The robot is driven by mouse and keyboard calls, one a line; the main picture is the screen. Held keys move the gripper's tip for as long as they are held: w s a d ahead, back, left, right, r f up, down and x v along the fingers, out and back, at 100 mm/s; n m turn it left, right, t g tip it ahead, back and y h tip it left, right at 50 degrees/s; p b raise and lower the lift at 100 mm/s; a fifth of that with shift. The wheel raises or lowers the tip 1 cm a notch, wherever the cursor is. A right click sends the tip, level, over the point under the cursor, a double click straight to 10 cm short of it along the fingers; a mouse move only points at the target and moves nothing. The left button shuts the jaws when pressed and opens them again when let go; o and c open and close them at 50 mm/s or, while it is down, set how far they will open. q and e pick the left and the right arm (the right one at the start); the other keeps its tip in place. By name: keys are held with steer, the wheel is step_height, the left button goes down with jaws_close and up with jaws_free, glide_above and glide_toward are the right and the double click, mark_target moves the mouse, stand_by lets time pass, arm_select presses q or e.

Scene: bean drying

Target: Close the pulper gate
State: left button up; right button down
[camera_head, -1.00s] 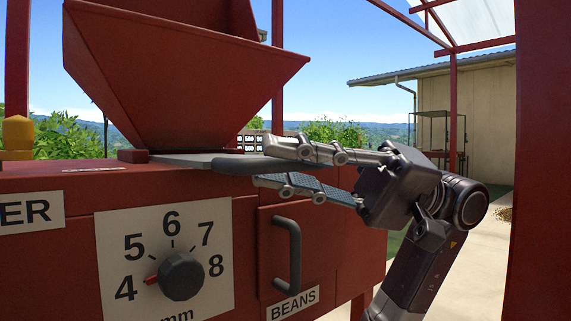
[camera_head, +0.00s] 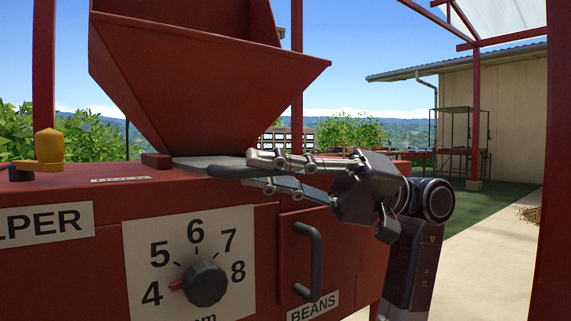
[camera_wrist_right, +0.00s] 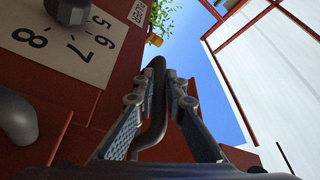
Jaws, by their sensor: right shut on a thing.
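The pulper gate is a flat grey plate (camera_head: 195,161) under the red hopper (camera_head: 205,75), on top of the red pulper body. Its dark rounded handle (camera_head: 226,171) sticks out to the right. It also shows in the right wrist view as a dark bent bar (camera_wrist_right: 153,90). My right gripper (camera_head: 254,169) comes in from the right and is shut on this handle, one finger above and one below. In the wrist view the fingers (camera_wrist_right: 174,82) lie along the bar. How far the plate covers the hopper outlet is hidden. My left gripper is not in view.
The pulper front carries a dial (camera_head: 205,283) with its pointer near 4 and a BEANS door with a dark handle (camera_head: 308,262). A yellow knob (camera_head: 48,147) stands at the left of the top. A red post (camera_head: 558,160) rises at the right edge.

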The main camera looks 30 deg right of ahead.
steer(key=c, duration=2)
jaws_free()
steer(key=shift+o, duration=0.2)
steer(key=v, duration=1.2)
